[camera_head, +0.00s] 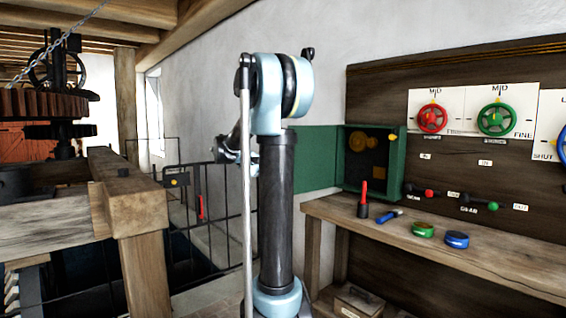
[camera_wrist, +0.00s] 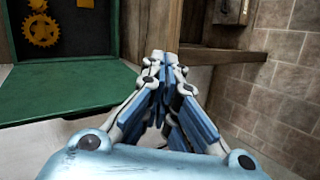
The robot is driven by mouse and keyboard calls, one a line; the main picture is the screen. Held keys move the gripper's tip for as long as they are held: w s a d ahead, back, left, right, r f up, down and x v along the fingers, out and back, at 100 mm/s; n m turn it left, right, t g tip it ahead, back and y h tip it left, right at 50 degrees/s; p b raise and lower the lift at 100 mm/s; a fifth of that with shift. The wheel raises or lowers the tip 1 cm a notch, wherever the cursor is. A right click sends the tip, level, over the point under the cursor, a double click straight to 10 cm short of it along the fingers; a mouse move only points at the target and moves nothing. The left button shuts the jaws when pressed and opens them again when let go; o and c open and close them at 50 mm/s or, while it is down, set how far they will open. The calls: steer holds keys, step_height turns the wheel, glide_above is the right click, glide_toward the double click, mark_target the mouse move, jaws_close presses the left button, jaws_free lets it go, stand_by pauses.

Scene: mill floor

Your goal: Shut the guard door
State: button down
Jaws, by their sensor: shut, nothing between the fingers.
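The guard door is a flat green panel (camera_head: 315,157) standing open, swung out to the left of a green guard box (camera_head: 371,195). My arm hides part of it in the head view. The box is open, with yellow gears (camera_head: 360,143) showing inside. In the wrist view the green door (camera_wrist: 70,88) spans the left side, with the gears (camera_wrist: 40,30) above it. My gripper (camera_wrist: 163,62) is shut and empty, close to the door's right end in that view. I cannot tell whether it touches the door. I cannot make out its fingers in the head view.
Red (camera_head: 432,118) and green (camera_head: 496,118) handwheels are on the wall. A black railing (camera_head: 215,215) stands left.

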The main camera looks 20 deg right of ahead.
steer(key=w+r+h, duration=0.2)
steer(key=w+h, duration=0.1)
steer(key=w, duration=0.8)
steer(key=w+r+h, duration=0.3)
steer(key=w+h, duration=0.1)
steer(key=w, duration=0.7)
steer(key=s+d, duration=0.3)
steer(key=d, duration=0.8)
steer(key=shift+s+m+g, duration=0.25)
steer(key=shift+m+g, duration=0.05)
